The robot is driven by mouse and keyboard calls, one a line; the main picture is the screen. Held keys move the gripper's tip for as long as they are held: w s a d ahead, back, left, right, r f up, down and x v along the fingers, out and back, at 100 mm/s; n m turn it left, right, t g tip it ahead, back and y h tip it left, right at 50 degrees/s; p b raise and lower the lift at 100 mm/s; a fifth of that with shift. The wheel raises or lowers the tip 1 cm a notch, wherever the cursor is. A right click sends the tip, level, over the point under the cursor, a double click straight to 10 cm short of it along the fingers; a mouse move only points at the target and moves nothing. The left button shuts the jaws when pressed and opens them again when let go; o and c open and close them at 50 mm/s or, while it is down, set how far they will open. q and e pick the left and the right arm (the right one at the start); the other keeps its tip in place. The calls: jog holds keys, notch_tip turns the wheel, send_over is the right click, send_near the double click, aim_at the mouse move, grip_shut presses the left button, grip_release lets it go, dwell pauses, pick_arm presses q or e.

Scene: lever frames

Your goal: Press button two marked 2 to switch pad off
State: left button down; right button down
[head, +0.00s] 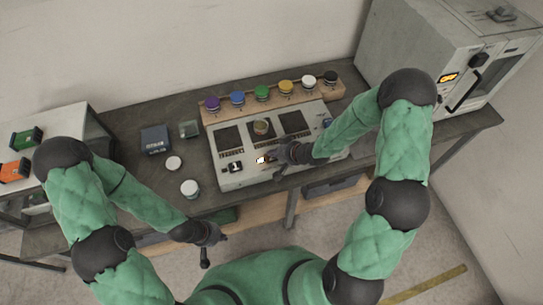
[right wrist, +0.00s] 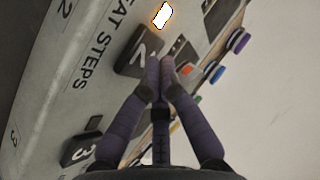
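The light grey panel (head: 234,183) lies on the dark table. In the right wrist view, button two is a dark block marked 2 (right wrist: 138,52), just beside my fingertips. My right gripper (right wrist: 160,62) has its fingers together, nothing between them, with the tips at that block's edge; I cannot tell whether they touch it. In the head view the right gripper (head: 278,159) hides this part of the panel. A small display (right wrist: 162,16) close by glows white with an orange edge. My left gripper (head: 212,252) hangs in front of the table, its fingers too small to read.
A dark block marked 3 (right wrist: 80,150) sits nearby on the panel. Several coloured knobs (head: 262,92) line a wooden strip behind the panel. Jars (head: 189,188) and a dark box (head: 155,139) stand left.

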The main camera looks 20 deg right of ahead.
jog(key=shift+f, duration=0.25)
dwell(0.3)
jog(key=shift+r, duration=0.15)
jog(key=shift+r+p, duration=0.55)
jog(key=shift+r, duration=0.05)
notch_tip(320, 180, up, 6)
jog(key=p, duration=0.5)
dwell(0.3)
dwell(0.4)
